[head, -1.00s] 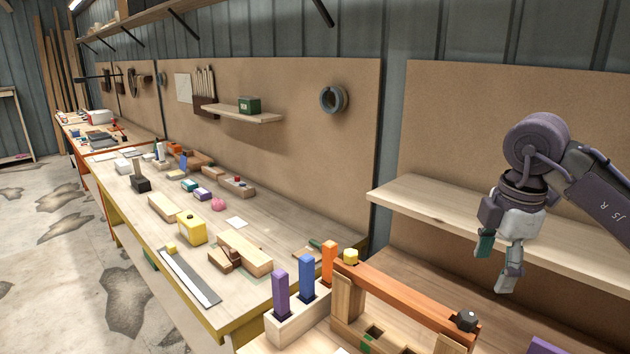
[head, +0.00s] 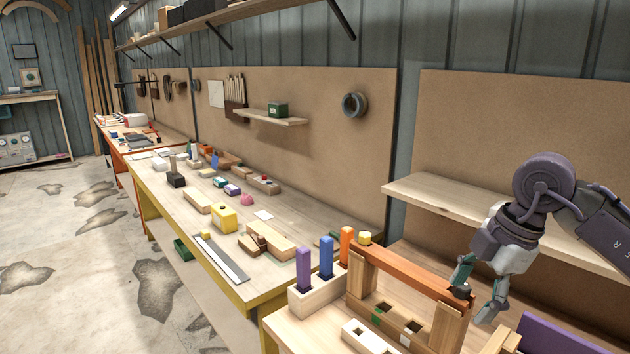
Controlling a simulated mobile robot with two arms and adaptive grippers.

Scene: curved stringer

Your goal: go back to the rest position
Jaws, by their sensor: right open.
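My right gripper (head: 476,300) is open, its fingers pointing down and to the left. It is at the right end of the orange bar (head: 410,272), which lies across two wooden uprights. A dark knob (head: 460,292) on that end shows beside the left finger; I cannot tell whether they touch. I see nothing held between the fingers. My left gripper is out of view.
A wooden block holds purple (head: 303,268), blue (head: 326,257) and orange (head: 347,246) pegs. A pale shelf (head: 450,205) runs behind my right arm. A purple piece (head: 550,338) lies at lower right. The long bench (head: 290,280) holds many small items; floor (head: 60,260) is open at left.

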